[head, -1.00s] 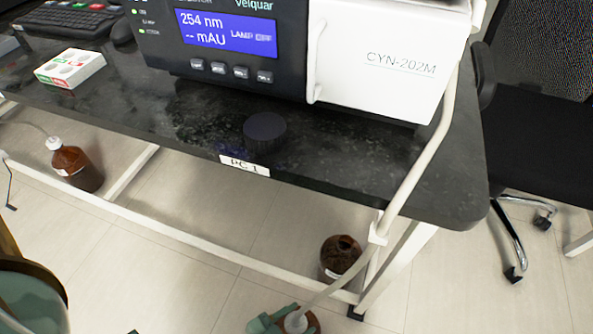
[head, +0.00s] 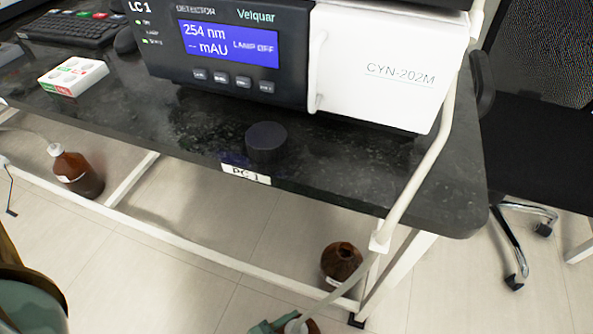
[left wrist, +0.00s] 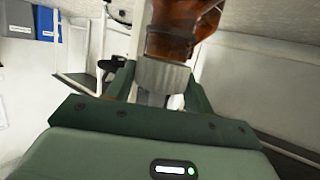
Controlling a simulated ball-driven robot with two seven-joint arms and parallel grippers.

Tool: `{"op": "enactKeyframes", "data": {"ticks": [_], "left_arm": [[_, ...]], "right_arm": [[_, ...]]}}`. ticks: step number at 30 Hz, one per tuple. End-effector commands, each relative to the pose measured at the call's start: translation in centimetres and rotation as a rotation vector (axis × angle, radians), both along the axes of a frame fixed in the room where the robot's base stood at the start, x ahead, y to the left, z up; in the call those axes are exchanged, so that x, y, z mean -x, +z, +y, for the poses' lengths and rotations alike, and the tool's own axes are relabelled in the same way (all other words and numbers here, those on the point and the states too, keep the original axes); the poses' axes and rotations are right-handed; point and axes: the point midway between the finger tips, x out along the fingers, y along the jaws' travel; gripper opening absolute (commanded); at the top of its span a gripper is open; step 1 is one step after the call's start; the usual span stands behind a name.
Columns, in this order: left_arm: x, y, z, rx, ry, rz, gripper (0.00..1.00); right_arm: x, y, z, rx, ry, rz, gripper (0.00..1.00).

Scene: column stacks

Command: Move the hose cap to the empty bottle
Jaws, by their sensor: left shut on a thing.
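The hose cap (head: 295,327) is pale, with a pale hose running into it at the bottom edge of the head view. My left gripper (head: 276,325) is shut on it. In the left wrist view, the grey ribbed cap (left wrist: 162,76) sits between the green fingers of my left gripper (left wrist: 160,92), against the neck of a brown bottle (left wrist: 178,25). Whether cap and bottle are fully joined is unclear. A brown bottle with a dark open mouth (head: 342,263) stands uncapped on the floor by the bench leg. My right gripper is not in view.
The black bench top (head: 340,165) overhangs the floor, with a white lower rail (head: 215,272). The hose (head: 425,170) hangs down past its right end. A white-capped brown bottle (head: 76,174) stands at left. A black chair (head: 545,150) is at right.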

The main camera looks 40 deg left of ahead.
Motion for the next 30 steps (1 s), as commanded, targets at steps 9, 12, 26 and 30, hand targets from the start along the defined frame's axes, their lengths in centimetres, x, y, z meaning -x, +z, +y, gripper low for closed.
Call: {"op": "enactKeyframes", "data": {"ticks": [9, 12, 26, 30], "left_arm": [[0.00, 0.03, 0.01, 0.000, 0.000, 0.000, 0.30], [0.00, 0.02, 0.01, 0.000, 0.000, 0.000, 0.30], [0.01, -0.56, 0.01, 0.000, 0.000, 0.001, 0.30], [0.01, -0.88, 0.03, -0.001, 0.000, 0.002, 0.30]], "right_arm": [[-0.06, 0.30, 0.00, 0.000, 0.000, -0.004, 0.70], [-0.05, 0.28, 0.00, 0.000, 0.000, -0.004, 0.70], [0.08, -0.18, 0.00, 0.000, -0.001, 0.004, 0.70], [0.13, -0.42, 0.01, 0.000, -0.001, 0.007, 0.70]]}}
